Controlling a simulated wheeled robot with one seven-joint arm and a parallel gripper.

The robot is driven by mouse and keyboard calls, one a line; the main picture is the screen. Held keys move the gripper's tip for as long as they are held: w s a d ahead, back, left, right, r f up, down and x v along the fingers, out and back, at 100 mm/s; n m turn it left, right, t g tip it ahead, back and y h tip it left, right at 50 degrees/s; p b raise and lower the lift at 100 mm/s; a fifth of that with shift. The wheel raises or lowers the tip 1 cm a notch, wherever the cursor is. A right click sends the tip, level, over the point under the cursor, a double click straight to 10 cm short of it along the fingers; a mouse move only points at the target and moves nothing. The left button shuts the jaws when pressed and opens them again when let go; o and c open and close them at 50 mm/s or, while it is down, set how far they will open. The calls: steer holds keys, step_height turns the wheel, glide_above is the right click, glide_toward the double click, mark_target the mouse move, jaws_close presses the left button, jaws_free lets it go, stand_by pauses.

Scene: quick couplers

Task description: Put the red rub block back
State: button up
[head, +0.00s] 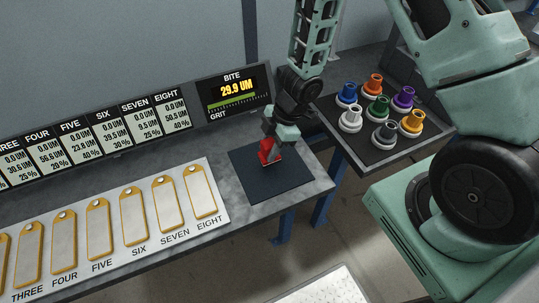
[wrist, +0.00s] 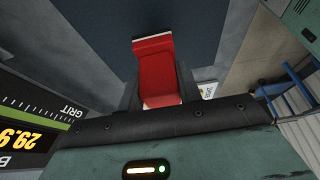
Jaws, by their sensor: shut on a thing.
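The red rub block (head: 269,151) is at the dark mat (head: 293,182) on the right end of the grey bench. My gripper (head: 272,143) points down over the mat and is shut on the block. In the wrist view the red block (wrist: 157,75) lies between the fingers, with the dark mat (wrist: 100,25) beyond it. I cannot tell whether the block touches the mat or is just above it.
A display reading 29.9 UM (head: 235,90) stands behind the mat. A board of labelled tags (head: 133,215) lies to the left, with several small screens (head: 104,134) behind it. A tray (head: 340,137) of coloured couplers stands to the right.

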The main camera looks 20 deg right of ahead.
steer(key=shift+f, duration=1.25)
steer(key=shift+f, duration=0.1)
steer(key=shift+f, duration=0.15)
steer(key=o, duration=1.1)
steer(key=shift+f+b, duration=0.15)
steer(key=shift+b, duration=0.35)
